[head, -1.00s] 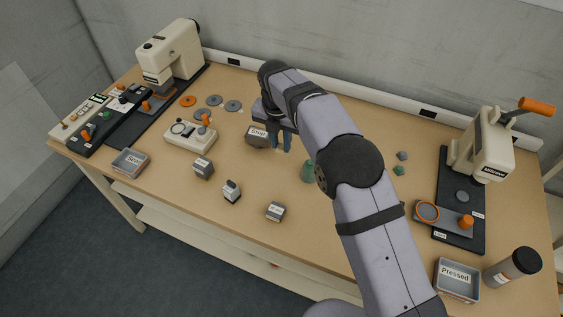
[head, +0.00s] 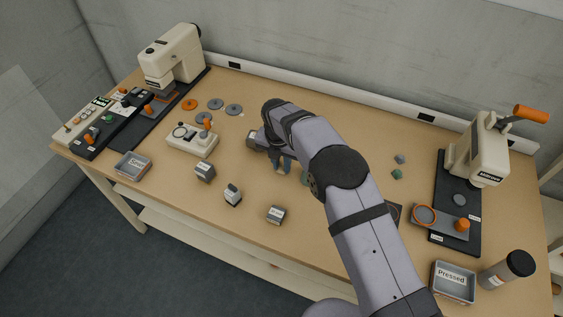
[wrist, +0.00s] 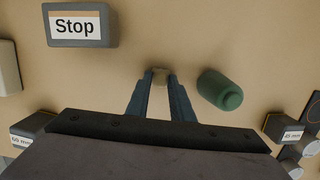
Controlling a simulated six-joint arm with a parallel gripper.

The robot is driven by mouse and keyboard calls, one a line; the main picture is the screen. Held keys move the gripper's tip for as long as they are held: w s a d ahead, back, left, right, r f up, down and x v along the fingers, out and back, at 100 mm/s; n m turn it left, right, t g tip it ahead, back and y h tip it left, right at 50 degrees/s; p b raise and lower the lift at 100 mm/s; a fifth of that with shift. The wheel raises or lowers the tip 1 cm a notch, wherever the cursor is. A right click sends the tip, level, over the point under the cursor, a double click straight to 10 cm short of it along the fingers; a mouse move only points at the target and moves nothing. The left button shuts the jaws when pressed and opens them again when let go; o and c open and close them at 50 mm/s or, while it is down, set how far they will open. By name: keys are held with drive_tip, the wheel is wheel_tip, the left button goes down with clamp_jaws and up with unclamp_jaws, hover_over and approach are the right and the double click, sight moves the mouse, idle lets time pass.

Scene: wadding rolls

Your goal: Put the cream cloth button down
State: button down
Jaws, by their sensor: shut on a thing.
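The cream cloth button (wrist: 160,77) shows as a small pale piece between my fingertips in the wrist view. My gripper (wrist: 158,90) is shut on it, pointing down at the bare wooden table (wrist: 130,55). I cannot tell whether the button touches the table. In the head view my gripper (head: 281,163) is low over the middle of the table, and the button cannot be made out there.
Small labelled blocks (head: 205,172) stand along the front of the table. A cream press (head: 482,150) and the Pressed tray (head: 454,283) are at the right. Another cream machine (head: 172,58) and grey discs (head: 215,104) are at the left. Bare table lies around my fingers.

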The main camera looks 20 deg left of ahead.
drive_tip(key=shift+f, duration=0.1)
drive_tip(key=shift+f, duration=0.1)
drive_tip(key=c, duration=1.6)
unclamp_jaws()
drive_tip(key=shift+o, duration=0.2)
wheel_tip(320, 180, up, 12)
drive_tip(key=s+b, duration=0.1)
drive_tip(key=b, duration=0.2)
drive_tip(key=shift+s+r, duration=0.2)
drive_tip(key=shift+s, duration=0.2)
